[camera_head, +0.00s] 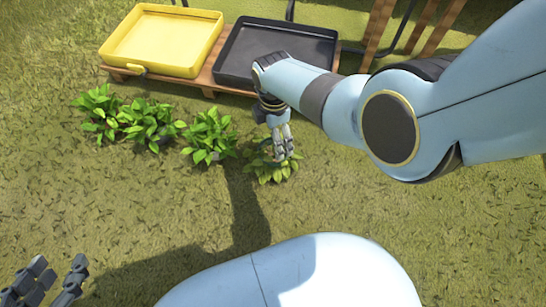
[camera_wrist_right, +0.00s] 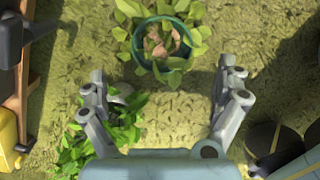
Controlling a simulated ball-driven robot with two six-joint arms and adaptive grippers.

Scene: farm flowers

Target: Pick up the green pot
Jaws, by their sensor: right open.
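The green pot (camera_wrist_right: 184,64) stands on the grass in the upper middle of the right wrist view. Its dark green rim shows around a leafy plant with brownish bits in the centre. In the head view the rightmost plant (camera_head: 268,172) sits under my right gripper, its pot hidden by leaves. My right gripper (camera_head: 280,157) is open. My left gripper (camera_head: 59,265) is open and empty at the lower left, far from the plants.
Several other leafy plants (camera_head: 150,122) stand in a row to the left; one (camera_wrist_right: 85,150) lies near the left finger in the wrist view. A yellow tray (camera_head: 162,38) and a black tray (camera_head: 310,72) rest on a wooden pallet behind. Grass in front is clear.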

